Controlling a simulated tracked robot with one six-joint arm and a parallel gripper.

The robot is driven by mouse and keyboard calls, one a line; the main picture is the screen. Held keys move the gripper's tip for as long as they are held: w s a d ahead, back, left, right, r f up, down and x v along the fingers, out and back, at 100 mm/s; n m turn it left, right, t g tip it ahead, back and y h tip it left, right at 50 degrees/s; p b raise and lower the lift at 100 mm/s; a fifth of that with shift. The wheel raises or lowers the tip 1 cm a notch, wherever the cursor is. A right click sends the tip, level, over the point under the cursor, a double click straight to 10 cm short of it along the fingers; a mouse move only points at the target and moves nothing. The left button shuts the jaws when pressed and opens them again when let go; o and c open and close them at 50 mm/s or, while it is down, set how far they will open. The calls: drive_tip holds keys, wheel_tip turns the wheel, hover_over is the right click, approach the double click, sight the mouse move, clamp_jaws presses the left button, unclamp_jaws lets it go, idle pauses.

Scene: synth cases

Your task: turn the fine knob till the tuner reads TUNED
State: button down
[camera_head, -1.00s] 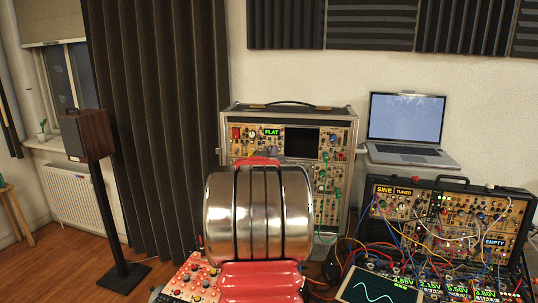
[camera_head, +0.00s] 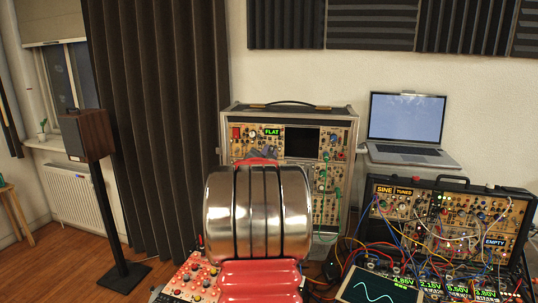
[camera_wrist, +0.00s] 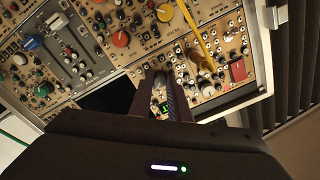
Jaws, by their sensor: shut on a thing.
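The tall case (camera_head: 346,160) in the middle of the head view has a small lit tuner display (camera_head: 271,132) that reads FLAT in green. My gripper (camera_wrist: 161,84) is at the panel in the wrist view, its two fingers shut on a small grey knob (camera_wrist: 159,78), taken to be the fine knob. The fingers hide most of the knob. The same display shows as a green glint (camera_wrist: 165,109) beside the fingers, mostly covered. In the head view my arm hides the lower part of this case, and only a grey bit of my gripper (camera_head: 264,153) shows above it.
A second case (camera_head: 470,183) at the right has readouts SINE, TUNED and EMPTY, with many patch cables. A laptop (camera_head: 408,118) stands behind it. A red panel (camera_head: 195,279) lies at lower left of my arm.

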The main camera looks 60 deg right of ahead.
drive_tip(key=shift+f+m, duration=0.1)
drive_tip(key=shift+m, duration=1)
drive_tip(key=c, duration=1.7)
unclamp_jaws()
drive_tip(key=shift+o, duration=0.2)
drive_tip(key=v, duration=1.4)
drive_tip(key=shift+d, duration=0.1)
